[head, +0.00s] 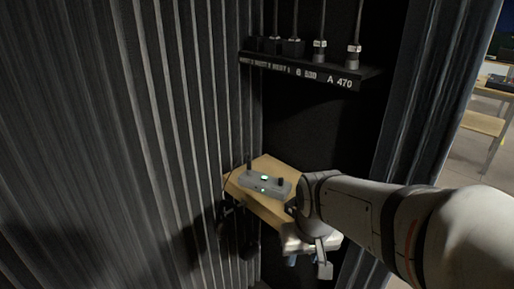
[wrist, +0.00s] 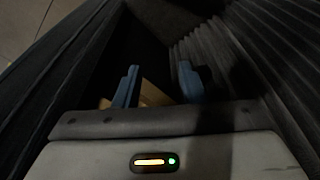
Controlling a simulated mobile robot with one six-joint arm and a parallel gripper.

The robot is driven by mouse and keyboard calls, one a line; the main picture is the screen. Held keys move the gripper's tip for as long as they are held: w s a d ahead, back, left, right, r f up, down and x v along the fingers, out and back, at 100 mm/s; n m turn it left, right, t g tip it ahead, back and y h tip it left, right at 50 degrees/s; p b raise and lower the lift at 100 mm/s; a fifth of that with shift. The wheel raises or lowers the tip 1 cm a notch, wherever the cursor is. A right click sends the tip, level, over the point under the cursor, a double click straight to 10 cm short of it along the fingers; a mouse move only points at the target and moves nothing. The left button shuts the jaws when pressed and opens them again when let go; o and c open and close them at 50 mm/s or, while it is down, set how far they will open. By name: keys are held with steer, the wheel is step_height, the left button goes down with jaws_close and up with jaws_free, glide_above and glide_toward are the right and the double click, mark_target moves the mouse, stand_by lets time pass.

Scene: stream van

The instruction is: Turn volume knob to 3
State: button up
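The knob's setting is too small to read. My gripper (head: 306,264) is just right of and in front of the shelf, apart from the device. In the wrist view my gripper (wrist: 158,84) shows two blue fingers spread apart with nothing between them. The device and knob do not show clearly in the wrist view.
A black rack (head: 310,70) labelled "A 470" holds several upright microphones above the shelf. Dark pleated curtains (head: 140,120) hang at left, with another (head: 415,90) at right. Headphones (head: 232,215) hang by the shelf's left side. A wooden table (head: 484,122) stands far right.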

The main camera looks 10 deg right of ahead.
steer(key=w+r+t+p, duration=0.1)
steer(key=w+r+p, duration=0.75)
steer(key=w, duration=0.25)
steer(key=m+t+p, duration=0.1)
steer(key=p, duration=0.7)
glide_toward(281, 179)
steer(key=f, duration=0.1)
steer(key=shift+w+x, duration=0.2)
steer(key=shift+x, duration=3.75)
steer(key=shift+c, duration=0.4)
steer(key=shift+r, duration=0.1)
jaws_close()
